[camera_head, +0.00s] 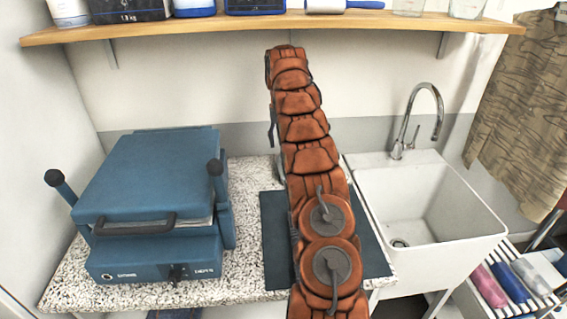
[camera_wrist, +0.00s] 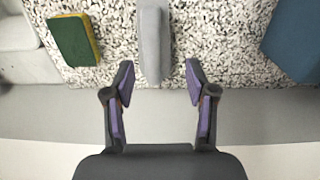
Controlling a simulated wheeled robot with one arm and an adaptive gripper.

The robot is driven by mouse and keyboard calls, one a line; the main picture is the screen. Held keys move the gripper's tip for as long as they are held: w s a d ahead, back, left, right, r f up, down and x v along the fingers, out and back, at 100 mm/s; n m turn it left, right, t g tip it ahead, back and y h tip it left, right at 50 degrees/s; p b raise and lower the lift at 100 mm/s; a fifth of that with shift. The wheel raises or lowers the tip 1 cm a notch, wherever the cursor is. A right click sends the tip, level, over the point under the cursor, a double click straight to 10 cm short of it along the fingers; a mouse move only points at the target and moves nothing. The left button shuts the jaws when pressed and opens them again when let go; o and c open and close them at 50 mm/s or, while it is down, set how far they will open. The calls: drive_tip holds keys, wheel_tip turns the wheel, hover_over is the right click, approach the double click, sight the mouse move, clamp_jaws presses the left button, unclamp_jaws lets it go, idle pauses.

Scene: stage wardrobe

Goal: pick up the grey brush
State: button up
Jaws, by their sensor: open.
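The grey brush (camera_wrist: 152,38) shows in the wrist view as a long, smooth grey shape over the speckled counter (camera_wrist: 112,62). Its near end is close to the counter's edge, and its far end is cut off by the top of the picture. My gripper (camera_wrist: 160,76) is open and empty, with purple pads on both fingers. The brush's near end lies between the fingertips in the picture, a little left of the middle; how far below them cannot be told. In the head view I cannot make out the brush or my gripper; my orange arm covers that area.
A green and yellow sponge (camera_wrist: 73,40) lies beside the brush. The head view shows a blue press (camera_head: 150,185) left, a dark mat (camera_head: 274,235) under my arm, a white sink (camera_head: 430,245) with a tap (camera_head: 405,130) right, and a loaded shelf (camera_head: 260,25) above.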

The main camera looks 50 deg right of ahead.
drive_tip(key=shift+w+d+f, duration=0.1)
drive_tip(key=shift+d+f, duration=0.2)
drive_tip(key=shift+d, duration=0.2)
drive_tip(key=shift+w+d+f, duration=0.1)
drive_tip(key=shift+d+f, duration=0.2)
drive_tip(key=shift+d, duration=0.2)
drive_tip(key=shift+s+d+f+p, duration=0.15)
drive_tip(key=shift+f+p, duration=0.15)
drive_tip(key=shift+f, duration=0.7)
drive_tip(key=shift+f+p, duration=1.4)
drive_tip(key=shift+f, duration=1.4)
clamp_jaws()
